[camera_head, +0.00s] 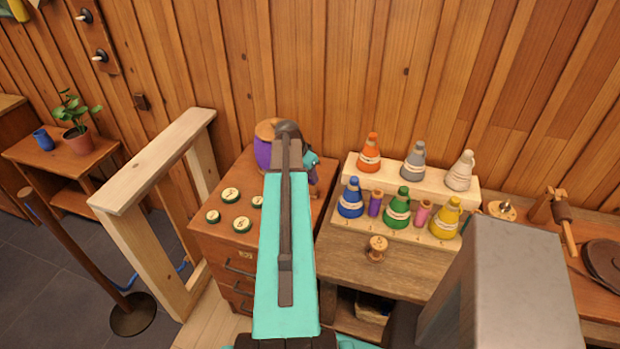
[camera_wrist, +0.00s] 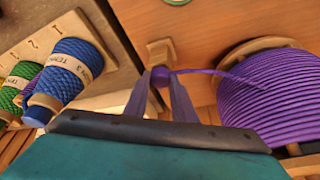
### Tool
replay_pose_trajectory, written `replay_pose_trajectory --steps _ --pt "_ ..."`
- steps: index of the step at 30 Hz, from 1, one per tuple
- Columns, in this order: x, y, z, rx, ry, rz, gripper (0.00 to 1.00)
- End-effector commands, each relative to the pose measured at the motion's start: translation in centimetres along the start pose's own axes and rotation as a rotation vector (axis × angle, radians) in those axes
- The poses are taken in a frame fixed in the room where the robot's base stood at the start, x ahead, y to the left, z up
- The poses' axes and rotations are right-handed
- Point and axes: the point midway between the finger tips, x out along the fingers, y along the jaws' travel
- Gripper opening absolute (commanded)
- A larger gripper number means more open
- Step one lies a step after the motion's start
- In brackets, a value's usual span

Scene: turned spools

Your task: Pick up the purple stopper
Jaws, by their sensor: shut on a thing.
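The purple stopper (camera_wrist: 160,75) is a small ball on the end of a purple thread (camera_wrist: 215,72). In the wrist view it sits between the fingertips of my gripper (camera_wrist: 160,84), which is shut on it. The thread runs right to a large purple spool (camera_wrist: 270,100). A small wooden block (camera_wrist: 160,48) is just behind the stopper; I cannot tell whether they touch. In the head view the purple spool (camera_head: 262,152) shows partly behind my arm at the back of the drawer cabinet (camera_head: 215,240). The stopper and fingertips are hidden there.
Right of my arm, a stepped wooden rack (camera_head: 352,172) holds several coloured thread cones, with a small wooden spool (camera_head: 376,248) in front. Several green-rimmed discs lie on the cabinet. A wooden frame (camera_head: 150,185) stands left. The blue cone (camera_wrist: 65,80) is left in the wrist view.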

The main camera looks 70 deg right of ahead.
Motion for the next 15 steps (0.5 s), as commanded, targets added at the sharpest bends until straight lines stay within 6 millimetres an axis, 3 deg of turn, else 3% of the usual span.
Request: replay_pose_trajectory --steps 11,15 --pt "-2.5 0.0 -1.0 0.001 0.001 -0.002 0.03" --pt "-2.9 1.4 -0.2 0.001 0.000 0.000 0.03"
